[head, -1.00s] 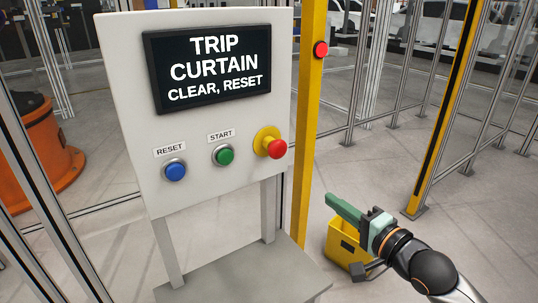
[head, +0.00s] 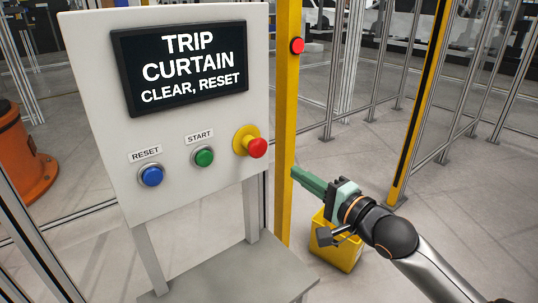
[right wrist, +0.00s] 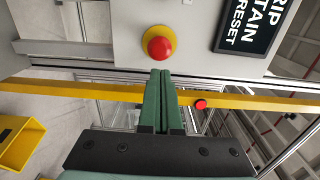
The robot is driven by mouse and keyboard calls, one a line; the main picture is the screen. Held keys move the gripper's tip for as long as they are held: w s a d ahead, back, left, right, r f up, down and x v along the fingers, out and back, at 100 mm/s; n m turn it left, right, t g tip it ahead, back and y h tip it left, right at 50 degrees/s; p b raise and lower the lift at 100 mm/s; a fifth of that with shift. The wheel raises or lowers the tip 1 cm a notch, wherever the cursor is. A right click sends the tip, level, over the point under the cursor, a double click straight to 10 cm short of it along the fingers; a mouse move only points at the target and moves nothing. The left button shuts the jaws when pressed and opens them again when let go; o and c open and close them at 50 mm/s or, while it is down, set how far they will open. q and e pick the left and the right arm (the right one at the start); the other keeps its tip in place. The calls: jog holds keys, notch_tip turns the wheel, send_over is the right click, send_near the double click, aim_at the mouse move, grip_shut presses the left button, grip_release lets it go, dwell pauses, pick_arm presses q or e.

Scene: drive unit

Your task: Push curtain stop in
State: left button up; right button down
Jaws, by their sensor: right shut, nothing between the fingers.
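The stop is a red mushroom button (head: 257,147) on a yellow collar at the right edge of the grey panel (head: 190,120). It stands out from the panel face. It also shows in the right wrist view (right wrist: 158,45), just beyond my fingertips. My right gripper (head: 296,172) has green fingers, shut and empty, pointing left toward the panel. In the head view it is right of and below the red button. In the right wrist view the fingers (right wrist: 160,75) point at the button; I cannot see contact. My left gripper is out of view.
The panel has a blue RESET button (head: 151,175), a green START button (head: 203,156) and a screen (head: 180,65) reading "TRIP CURTAIN CLEAR, RESET". A yellow post (head: 287,120) with a red lamp (head: 297,45) stands right of the panel. A yellow bin (head: 340,248) sits below my gripper.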

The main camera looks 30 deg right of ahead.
aim_at(261, 150)
jog(key=w, duration=0.7)
jog(key=w+a+p, duration=0.1)
jog(key=w, duration=0.3)
jog(key=shift+w+r+p, duration=0.2)
jog(key=shift+w+p, duration=0.35)
jog(key=shift+p, duration=0.2)
jog(key=shift+w+f, duration=0.1)
jog(key=shift+w, duration=0.15)
jog(key=shift+s, duration=0.1)
jog(key=shift+s+f, duration=0.2)
jog(key=shift+s, duration=0.15)
jog(key=s+d+b, duration=0.1)
jog(key=s, duration=1)
jog(key=shift+s, duration=0.4)
